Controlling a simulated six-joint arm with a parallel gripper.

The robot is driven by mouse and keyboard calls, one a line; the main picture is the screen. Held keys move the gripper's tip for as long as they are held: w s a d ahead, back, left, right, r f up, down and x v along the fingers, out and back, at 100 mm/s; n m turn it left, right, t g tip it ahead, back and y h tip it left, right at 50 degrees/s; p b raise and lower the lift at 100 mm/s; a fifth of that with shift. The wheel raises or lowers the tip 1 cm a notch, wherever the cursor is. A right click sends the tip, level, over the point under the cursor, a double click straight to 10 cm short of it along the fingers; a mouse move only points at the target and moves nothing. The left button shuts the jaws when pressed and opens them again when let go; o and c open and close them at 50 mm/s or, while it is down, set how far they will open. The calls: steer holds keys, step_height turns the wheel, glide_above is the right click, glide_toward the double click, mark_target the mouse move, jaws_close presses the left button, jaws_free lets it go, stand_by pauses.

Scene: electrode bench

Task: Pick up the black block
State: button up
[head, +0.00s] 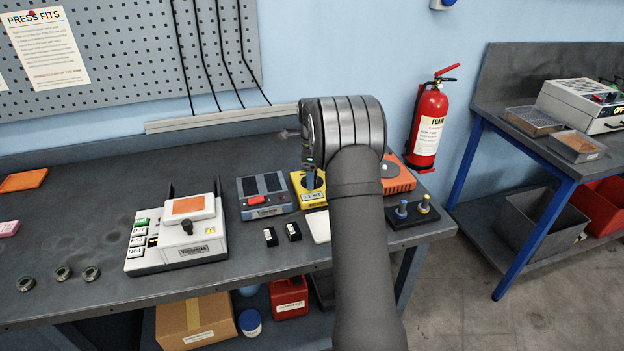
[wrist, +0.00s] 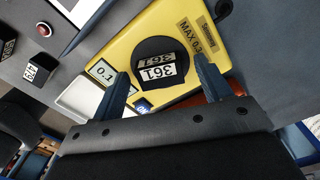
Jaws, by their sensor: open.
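In the wrist view a small block marked 361 (wrist: 156,69) stands on a round black pad of the yellow device (wrist: 197,15). It shows a white label and a tan label, with dark edges. My gripper (wrist: 161,74) is open, one finger on either side of the block; I cannot tell whether they touch it. In the head view my gripper (head: 311,178) is over the yellow device (head: 313,198), and my arm hides that block. Two other black blocks with white labels, a left one (head: 270,237) and a right one (head: 293,231), stand apart on the bench.
A white tray (head: 318,227) lies in front of the yellow device. A grey device with a red button (head: 264,195) stands to its left, an orange device (head: 397,177) to its right. A black holder with two knobs (head: 413,219) is near the bench's right end.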

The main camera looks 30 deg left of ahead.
steer(key=c, duration=1.4)
